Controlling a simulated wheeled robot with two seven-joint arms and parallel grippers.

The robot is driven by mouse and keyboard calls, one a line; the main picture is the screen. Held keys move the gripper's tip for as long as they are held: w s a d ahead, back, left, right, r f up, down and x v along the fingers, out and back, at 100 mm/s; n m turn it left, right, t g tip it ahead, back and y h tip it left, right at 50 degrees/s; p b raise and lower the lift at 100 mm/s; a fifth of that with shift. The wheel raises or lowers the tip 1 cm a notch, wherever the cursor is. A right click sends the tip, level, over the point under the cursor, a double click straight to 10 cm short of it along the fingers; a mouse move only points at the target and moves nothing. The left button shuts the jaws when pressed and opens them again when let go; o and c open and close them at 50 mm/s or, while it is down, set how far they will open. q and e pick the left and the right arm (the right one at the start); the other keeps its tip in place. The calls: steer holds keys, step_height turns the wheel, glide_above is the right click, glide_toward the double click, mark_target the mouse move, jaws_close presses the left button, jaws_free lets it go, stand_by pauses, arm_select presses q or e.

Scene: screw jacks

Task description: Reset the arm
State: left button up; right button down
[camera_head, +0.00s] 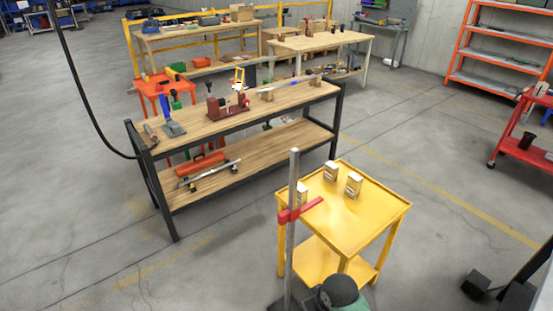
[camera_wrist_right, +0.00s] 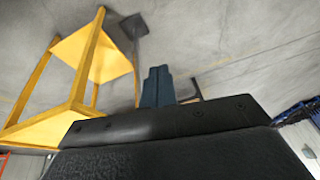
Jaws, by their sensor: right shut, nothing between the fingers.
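My right gripper (camera_wrist_right: 158,86) shows in the right wrist view with its dark fingers together and nothing between them. It is apart from the yellow cart (camera_wrist_right: 78,90), which stands at the left of that view. In the head view the yellow cart (camera_head: 362,217) carries several small pale blocks (camera_head: 353,184) on its top. I cannot make out the right gripper clearly in the head view; dark shapes at the bottom right may be part of my arm. My left gripper is in neither view.
A pole with a red clamp (camera_head: 290,215) stands at the cart's left front. A dark round-topped object (camera_head: 338,289) is at the bottom. The wooden workbench (camera_head: 275,107) holds red tools. An orange shelf (camera_head: 492,80) stands at the back right. Open floor lies left.

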steer(key=s+d+r+m+h, duration=0.35)
steer(key=s+d, duration=0.75)
steer(key=s, duration=0.5)
step_height(320, 180, down, 22)
steer(key=w+a+r+y, duration=0.1)
steer(key=w, duration=0.2)
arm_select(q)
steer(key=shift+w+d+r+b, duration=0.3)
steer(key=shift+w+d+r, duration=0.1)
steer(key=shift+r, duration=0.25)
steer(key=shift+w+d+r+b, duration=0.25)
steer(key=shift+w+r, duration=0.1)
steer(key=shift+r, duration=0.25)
arm_select(e)
steer(key=s+f, duration=0.4)
steer(key=f, duration=1)
steer(key=s+f+g, duration=0.1)
steer(key=s+f, duration=0.4)
steer(key=f, duration=0.8)
steer(key=shift+a+f, duration=0.35)
